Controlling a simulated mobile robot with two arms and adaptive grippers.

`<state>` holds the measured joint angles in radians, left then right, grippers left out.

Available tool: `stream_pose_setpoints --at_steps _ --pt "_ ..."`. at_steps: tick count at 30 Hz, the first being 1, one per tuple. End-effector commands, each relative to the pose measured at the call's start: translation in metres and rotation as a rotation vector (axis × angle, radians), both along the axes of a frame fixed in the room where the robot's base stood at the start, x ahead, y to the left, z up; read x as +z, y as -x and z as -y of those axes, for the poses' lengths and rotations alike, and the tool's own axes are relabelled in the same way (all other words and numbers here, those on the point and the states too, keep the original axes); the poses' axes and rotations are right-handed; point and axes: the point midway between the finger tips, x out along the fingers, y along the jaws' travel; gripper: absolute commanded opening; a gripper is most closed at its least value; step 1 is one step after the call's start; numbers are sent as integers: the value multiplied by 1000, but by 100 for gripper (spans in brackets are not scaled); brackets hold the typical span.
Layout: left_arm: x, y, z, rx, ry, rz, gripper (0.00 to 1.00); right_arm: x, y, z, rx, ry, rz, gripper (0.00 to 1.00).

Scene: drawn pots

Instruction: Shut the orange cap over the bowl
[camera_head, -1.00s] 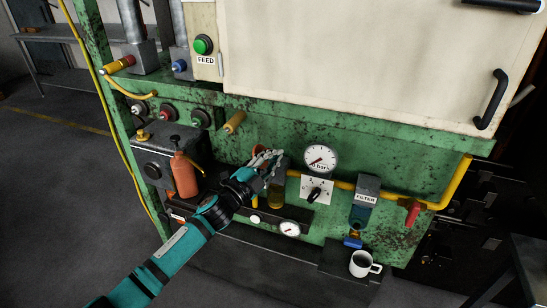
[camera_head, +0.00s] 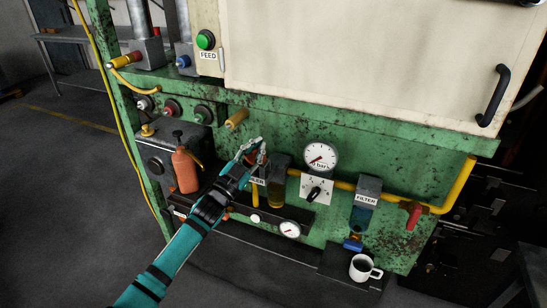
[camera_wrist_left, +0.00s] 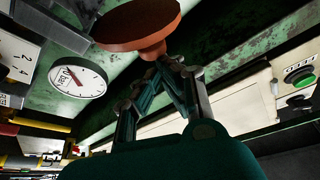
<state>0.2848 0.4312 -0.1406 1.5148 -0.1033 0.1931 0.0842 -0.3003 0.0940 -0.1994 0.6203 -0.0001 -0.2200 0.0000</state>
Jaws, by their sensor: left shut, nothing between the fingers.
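The orange cap (camera_wrist_left: 138,24) shows in the left wrist view as a wide round disc with a short neck, raised on edge or tilted. In the head view only a small orange part (camera_head: 257,151) shows behind my fingers. My left gripper (camera_head: 252,147) is shut and empty, with its fingertips (camera_wrist_left: 172,63) right by the cap's neck; I cannot tell whether they touch it. The amber bowl (camera_head: 276,194) hangs under a grey body on the green panel, just right of my gripper. My right gripper is not in view.
A pressure gauge (camera_head: 320,156) and a dial plate (camera_head: 316,188) sit right of the bowl. A yellow pipe (camera_head: 440,205) runs to the filter (camera_head: 366,203). An orange oil can (camera_head: 185,170) stands at left.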

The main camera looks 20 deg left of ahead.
Motion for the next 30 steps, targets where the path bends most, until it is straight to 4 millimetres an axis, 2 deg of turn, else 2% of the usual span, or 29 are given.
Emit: stream_pose_setpoints --at_steps 9,18,30 --pt "-6 0 -18 0 284 -10 0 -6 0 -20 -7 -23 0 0" --pt "-12 -1 -30 0 465 -16 0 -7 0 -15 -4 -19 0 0" --pt "-15 -1 -35 0 548 -18 0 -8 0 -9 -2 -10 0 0"
